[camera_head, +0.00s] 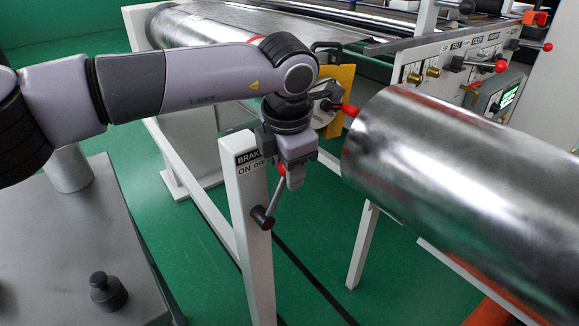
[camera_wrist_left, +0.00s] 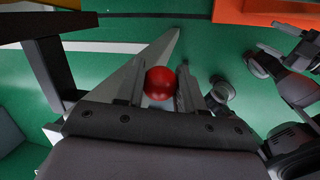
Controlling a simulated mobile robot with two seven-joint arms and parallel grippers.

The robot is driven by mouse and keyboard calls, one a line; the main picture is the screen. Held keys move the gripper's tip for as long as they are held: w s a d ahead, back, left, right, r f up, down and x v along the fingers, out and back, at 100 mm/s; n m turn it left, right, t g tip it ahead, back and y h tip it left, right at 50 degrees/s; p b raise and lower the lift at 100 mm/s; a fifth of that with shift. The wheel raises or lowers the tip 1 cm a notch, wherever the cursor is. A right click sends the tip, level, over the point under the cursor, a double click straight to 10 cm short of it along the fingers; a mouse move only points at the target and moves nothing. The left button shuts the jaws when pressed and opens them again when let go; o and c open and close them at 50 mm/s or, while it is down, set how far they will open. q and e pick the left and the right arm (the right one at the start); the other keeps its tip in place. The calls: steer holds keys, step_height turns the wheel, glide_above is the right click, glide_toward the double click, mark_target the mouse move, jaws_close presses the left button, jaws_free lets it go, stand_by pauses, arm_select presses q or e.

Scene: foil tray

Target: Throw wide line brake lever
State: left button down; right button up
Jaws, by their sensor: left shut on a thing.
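The brake lever (camera_head: 274,200) is a thin metal rod on a dark round hub (camera_head: 262,217), set on a white post (camera_head: 252,255). The rod leans up and to the right from the hub. A label on the post (camera_head: 249,163) reads BRAKE, ON, OFF, partly covered by my gripper. My left gripper (camera_head: 291,180) points down at the top of the rod. In the left wrist view, the lever's red ball knob (camera_wrist_left: 160,83) sits between the two fingers, which are shut on it. In the head view the knob is mostly hidden. My right gripper is not in view.
A large shiny metal roll (camera_head: 450,170) lies close to the right of my gripper. A red-knobbed lever (camera_head: 348,109) and a yellow plate (camera_head: 341,88) are just behind. A grey bench (camera_head: 60,240) with a dark weight (camera_head: 107,291) stands at left. Green floor shows between.

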arm_select(q)
steer(key=c, duration=0.7)
jaws_free()
steer(key=shift+c, duration=0.2)
steer(key=shift+r, duration=0.15)
steer(key=v, duration=0.7)
